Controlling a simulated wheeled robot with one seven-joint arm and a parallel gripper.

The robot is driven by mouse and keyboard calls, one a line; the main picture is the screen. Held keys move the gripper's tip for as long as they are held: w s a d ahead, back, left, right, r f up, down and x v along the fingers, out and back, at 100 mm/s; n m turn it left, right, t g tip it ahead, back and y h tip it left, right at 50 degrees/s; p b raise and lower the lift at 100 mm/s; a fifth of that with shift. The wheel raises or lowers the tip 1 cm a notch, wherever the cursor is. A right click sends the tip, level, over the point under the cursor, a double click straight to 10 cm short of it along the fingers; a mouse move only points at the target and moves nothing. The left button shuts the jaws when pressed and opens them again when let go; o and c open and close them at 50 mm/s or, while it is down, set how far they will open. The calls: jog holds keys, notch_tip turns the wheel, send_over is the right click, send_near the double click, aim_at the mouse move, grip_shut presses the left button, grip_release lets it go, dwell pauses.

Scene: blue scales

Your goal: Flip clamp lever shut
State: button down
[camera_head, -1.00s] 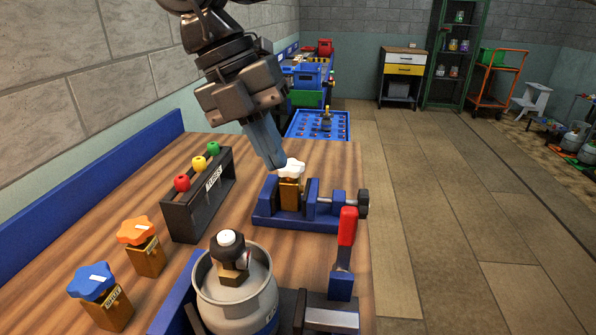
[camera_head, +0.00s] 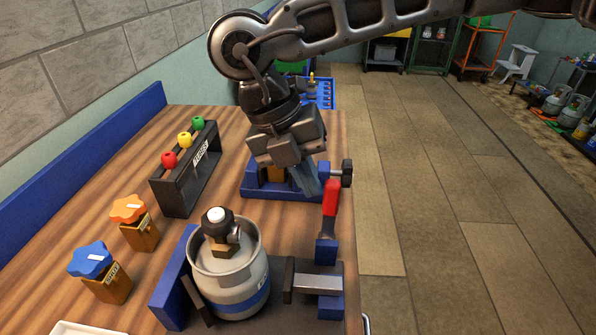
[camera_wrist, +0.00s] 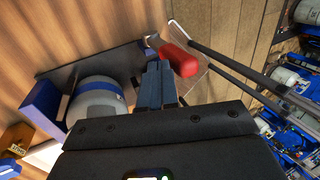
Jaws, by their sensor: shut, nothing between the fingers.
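The clamp lever has a red handle (camera_head: 331,197) and stands upright from its blue base (camera_head: 327,250), at the right of the grey gas cylinder (camera_head: 240,283). My gripper (camera_head: 308,185) is shut and empty, its blue fingers pointing down just left of the top of the red handle in the head view. In the wrist view the red handle (camera_wrist: 179,58) lies just right of the fingertips (camera_wrist: 158,70). I cannot tell whether they touch. The cylinder (camera_wrist: 97,101) sits between the clamp's dark pad and a blue back plate (camera_head: 176,280).
A blue vise (camera_head: 262,190) stands behind the lever, partly hidden by my gripper. A black rack with red, yellow and green knobs (camera_head: 188,172) stands at the left. Orange-knobbed (camera_head: 130,210) and blue-knobbed (camera_head: 91,260) valves stand front left. The bench's right edge is close to the lever.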

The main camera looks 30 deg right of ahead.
dwell(0.3)
jog(key=s+d+f+t+y+b, duration=0.3)
jog(key=d+y+b, duration=0.3)
jog(key=b, duration=0.9)
jog(key=s+d+f+t+y+b, duration=0.3)
jog(key=s+d+t+y+b, duration=0.2)
jog(key=b, duration=0.9)
jog(key=shift+s+d+f+t+y+b, duration=0.35)
jog(key=shift+s+d, duration=0.35)
jog(key=shift+d, duration=0.3)
jog(key=shift+r, duration=0.1)
